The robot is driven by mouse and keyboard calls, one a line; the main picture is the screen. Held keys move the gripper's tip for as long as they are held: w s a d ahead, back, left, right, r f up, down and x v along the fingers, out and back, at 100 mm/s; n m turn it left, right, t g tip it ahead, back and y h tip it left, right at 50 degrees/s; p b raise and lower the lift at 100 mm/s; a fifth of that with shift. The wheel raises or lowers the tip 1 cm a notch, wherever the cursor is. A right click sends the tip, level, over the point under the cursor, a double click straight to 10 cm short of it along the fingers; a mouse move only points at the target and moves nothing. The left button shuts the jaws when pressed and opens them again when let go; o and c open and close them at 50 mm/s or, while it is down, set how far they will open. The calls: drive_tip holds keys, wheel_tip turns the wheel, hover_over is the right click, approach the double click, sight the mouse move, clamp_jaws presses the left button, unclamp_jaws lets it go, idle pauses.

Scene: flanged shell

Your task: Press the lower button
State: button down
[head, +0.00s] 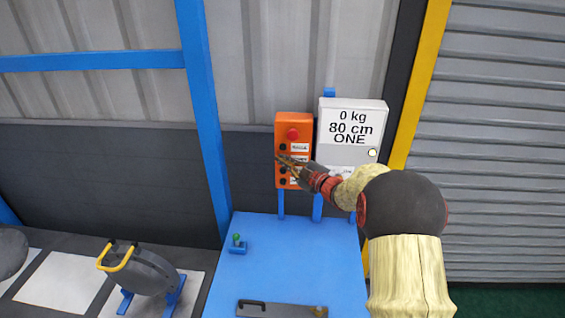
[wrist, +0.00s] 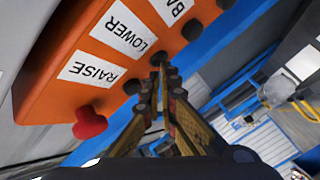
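An orange control box (head: 303,158) is on the wall side, with a red mushroom button (head: 293,134) at its top and a column of black buttons below. In the wrist view the box (wrist: 50,60) shows the labels RAISE (wrist: 92,68) and LOWER (wrist: 130,32), each beside a black button. The lower button (wrist: 158,57) is just beyond my fingertips (wrist: 162,72); I cannot tell whether they touch. The raise button (wrist: 132,87) is just left of the tips. My gripper (head: 281,157) appears shut, with its fingertips together and nothing between them. It partly covers the box in the head view.
A grey-white box (head: 350,150) reading "0 kg 80 cm ONE" stands right of the control box. A blue platform (head: 290,260) lies below, with a small green-topped lever (head: 237,240).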

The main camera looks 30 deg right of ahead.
drive_tip(key=shift+a, duration=0.1)
drive_tip(key=s+a, duration=0.3)
drive_tip(key=s, duration=0.2)
drive_tip(key=shift+a, duration=0.2)
idle(0.4)
drive_tip(key=shift+f, duration=0.1)
